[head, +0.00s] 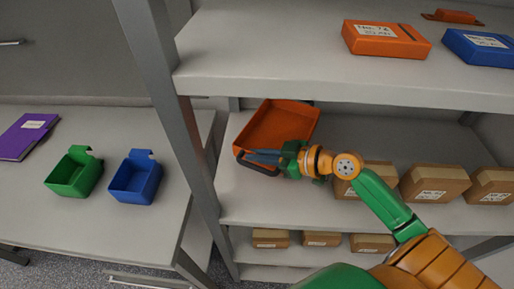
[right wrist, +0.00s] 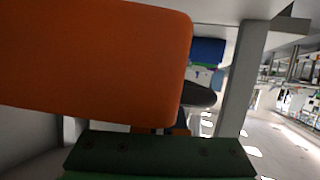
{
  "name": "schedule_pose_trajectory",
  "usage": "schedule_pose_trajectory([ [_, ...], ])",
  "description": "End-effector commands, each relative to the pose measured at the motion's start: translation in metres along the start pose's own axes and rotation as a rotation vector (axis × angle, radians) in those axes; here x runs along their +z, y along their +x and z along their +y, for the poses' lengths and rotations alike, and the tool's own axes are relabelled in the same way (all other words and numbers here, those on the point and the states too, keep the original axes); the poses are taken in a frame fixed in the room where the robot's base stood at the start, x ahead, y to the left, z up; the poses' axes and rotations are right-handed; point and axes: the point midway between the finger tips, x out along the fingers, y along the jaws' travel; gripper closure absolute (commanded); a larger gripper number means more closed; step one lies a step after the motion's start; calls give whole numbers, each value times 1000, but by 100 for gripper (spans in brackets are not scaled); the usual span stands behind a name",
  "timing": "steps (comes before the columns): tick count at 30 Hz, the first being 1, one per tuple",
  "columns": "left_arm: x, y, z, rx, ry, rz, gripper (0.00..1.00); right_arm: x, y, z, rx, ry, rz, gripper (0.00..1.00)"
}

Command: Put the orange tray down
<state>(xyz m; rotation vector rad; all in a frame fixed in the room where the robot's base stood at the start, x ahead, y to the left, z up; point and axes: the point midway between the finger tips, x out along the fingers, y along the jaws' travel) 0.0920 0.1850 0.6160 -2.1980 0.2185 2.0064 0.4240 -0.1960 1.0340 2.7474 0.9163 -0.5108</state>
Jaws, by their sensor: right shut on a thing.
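The orange tray (head: 276,124) is over the left end of the rack's middle shelf (head: 300,205), just inside the left post, in the head view. It looks slightly tilted, and I cannot tell whether its underside touches the shelf. My right gripper (head: 260,160) is shut on the tray's near side, with the dark handle loop around its fingers. In the right wrist view the orange tray (right wrist: 95,65) fills the upper left, and the green gripper body lies below it. The fingertips are mostly hidden there. My left gripper is in neither view.
Several cardboard boxes (head: 434,183) stand right of my arm on the same shelf. The upper shelf (head: 290,65) overhangs the tray and carries orange and blue cases (head: 385,39). A rack post (head: 180,120) stands left. Green (head: 75,175) and blue bins (head: 136,178) sit on the left table.

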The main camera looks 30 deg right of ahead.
Motion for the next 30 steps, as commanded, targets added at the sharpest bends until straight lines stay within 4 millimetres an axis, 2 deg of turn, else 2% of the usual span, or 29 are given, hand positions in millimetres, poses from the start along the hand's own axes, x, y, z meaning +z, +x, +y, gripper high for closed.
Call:
schedule_pose_trajectory([
  [5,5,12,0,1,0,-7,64,12,5,-1,1,-1,2,100],
  [16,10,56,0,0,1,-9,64,59,24,-5,1,0,1,100],
  [30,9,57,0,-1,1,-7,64,62,25,-6,2,-2,1,100],
])
